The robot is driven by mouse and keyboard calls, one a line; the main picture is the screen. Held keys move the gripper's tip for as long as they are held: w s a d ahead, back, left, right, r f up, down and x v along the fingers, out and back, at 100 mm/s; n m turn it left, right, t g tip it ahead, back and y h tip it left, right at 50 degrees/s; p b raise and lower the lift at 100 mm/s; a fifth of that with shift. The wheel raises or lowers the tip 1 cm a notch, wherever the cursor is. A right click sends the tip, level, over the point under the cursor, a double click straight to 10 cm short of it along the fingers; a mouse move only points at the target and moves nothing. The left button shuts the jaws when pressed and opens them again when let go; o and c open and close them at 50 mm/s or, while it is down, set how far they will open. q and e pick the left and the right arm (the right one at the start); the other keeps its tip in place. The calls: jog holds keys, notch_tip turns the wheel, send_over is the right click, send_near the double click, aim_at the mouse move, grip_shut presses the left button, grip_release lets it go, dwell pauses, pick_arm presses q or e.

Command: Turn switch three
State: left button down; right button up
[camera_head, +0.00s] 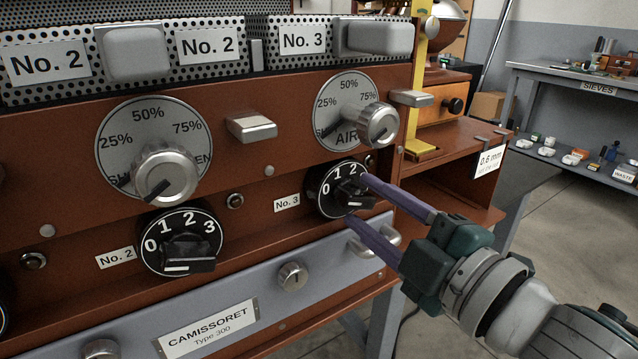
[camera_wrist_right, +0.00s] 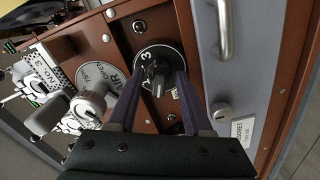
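Switch three is the black round dial (camera_head: 330,203) with white numbers, beside the label No. 3 (camera_head: 287,203) on the brown panel. It carries a black raised knob (camera_head: 351,189); 0, 1 and 2 show in the head view. My right gripper (camera_head: 357,198) has two purple fingers, spread apart, with tips at the dial's upper right and lower right. In the right wrist view the knob (camera_wrist_right: 158,82) stands between the open fingers (camera_wrist_right: 158,88). Gaps show on both sides there. I cannot tell the knob's exact setting. My left gripper is not in view.
The No. 2 switch (camera_head: 182,241) is to the left. A silver air knob (camera_head: 377,124) sits just above switch three, and a metal handle (camera_head: 374,240) just below. A small lever (camera_head: 411,98) juts out at the upper right. Free floor lies to the right.

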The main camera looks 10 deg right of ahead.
jog(key=p+v, duration=0.1)
jog(key=v, duration=0.9)
jog(key=shift+r, duration=0.1)
dwell(0.3)
